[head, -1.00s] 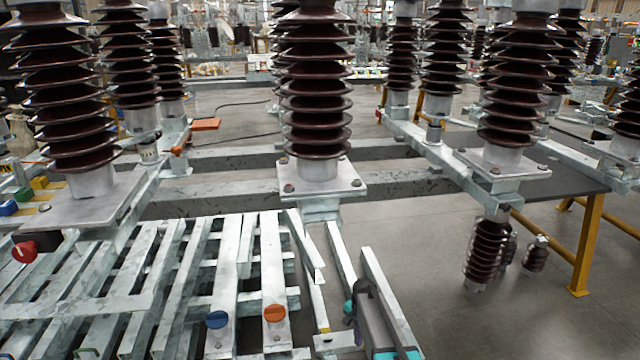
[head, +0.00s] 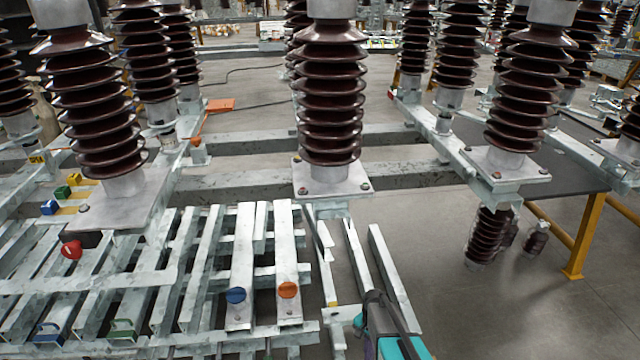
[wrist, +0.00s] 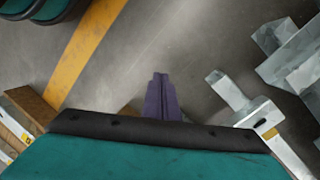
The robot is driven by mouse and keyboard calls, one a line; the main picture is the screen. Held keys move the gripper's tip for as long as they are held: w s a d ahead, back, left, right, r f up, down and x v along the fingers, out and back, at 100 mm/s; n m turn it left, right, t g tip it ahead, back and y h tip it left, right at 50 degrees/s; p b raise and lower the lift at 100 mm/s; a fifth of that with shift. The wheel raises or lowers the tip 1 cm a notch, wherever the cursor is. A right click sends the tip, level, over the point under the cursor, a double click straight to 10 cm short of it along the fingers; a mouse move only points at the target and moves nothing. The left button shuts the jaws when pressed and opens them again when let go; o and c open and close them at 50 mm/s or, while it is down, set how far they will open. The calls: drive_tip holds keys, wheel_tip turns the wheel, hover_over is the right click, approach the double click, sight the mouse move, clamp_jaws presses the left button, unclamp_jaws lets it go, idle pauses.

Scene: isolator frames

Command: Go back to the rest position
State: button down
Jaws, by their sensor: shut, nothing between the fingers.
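My gripper (wrist: 162,98) shows in the wrist view as two dark purple fingers pressed together. It is shut and empty, above the grey floor. In the head view, part of my teal and black arm (head: 392,335) shows at the bottom, right of the centre. The fingers are not clear in the head view.
Brown ribbed insulators (head: 331,95) stand behind. A yellow-legged table (head: 584,237) stands right. Floor (head: 480,315) right of my arm is clear.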

drive_tip(key=s+r+n+g+p, duration=0.1)
drive_tip(key=s+r+n+p, duration=0.3)
drive_tip(key=s, duration=1)
drive_tip(key=s+r+n+g+p, duration=0.1)
drive_tip(key=s+r+n+p, duration=0.4)
drive_tip(key=s, duration=0.9)
drive_tip(key=shift+r+n+g, duration=0.4)
drive_tip(key=shift+r, duration=1.25)
drive_tip(key=shift+d, duration=0.1)
